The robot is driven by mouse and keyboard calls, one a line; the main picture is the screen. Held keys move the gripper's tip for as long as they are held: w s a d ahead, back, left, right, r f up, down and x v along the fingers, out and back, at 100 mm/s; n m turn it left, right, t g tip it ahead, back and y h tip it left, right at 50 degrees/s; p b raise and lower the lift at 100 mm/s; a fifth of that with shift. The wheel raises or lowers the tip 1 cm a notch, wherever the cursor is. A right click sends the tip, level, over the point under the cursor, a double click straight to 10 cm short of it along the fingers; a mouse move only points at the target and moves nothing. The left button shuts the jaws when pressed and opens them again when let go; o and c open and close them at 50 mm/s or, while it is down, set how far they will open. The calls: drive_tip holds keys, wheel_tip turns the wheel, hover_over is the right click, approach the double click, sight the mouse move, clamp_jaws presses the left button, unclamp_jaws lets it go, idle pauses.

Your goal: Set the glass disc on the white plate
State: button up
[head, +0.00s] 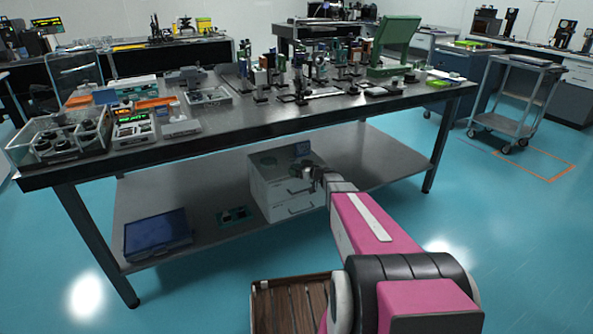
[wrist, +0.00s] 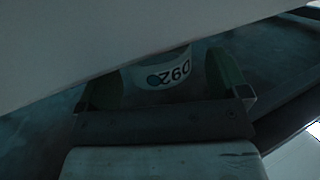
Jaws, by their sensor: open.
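My gripper (head: 312,178) is low under the table, close to the white drawer cabinet on the lower shelf. In the wrist view my gripper (wrist: 168,85) is open, with a dark green finger on each side. A large pale surface (wrist: 90,40) covers the upper left of the wrist view and hides what lies beyond. I cannot make out the white plate in either view.
The optical table (head: 240,136) carries many instruments. Its lower shelf (head: 215,190) holds the white drawer cabinet (head: 288,196) and a blue case (head: 157,234). The tabletop is overhead, so room there is tight. A grey cart (head: 515,100) stands at right on open floor.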

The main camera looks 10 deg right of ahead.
drive_tip(key=shift+c, duration=0.2)
drive_tip(key=c, duration=1.1)
drive_tip(key=shift+r, duration=0.1)
drive_tip(key=shift+c, duration=0.2)
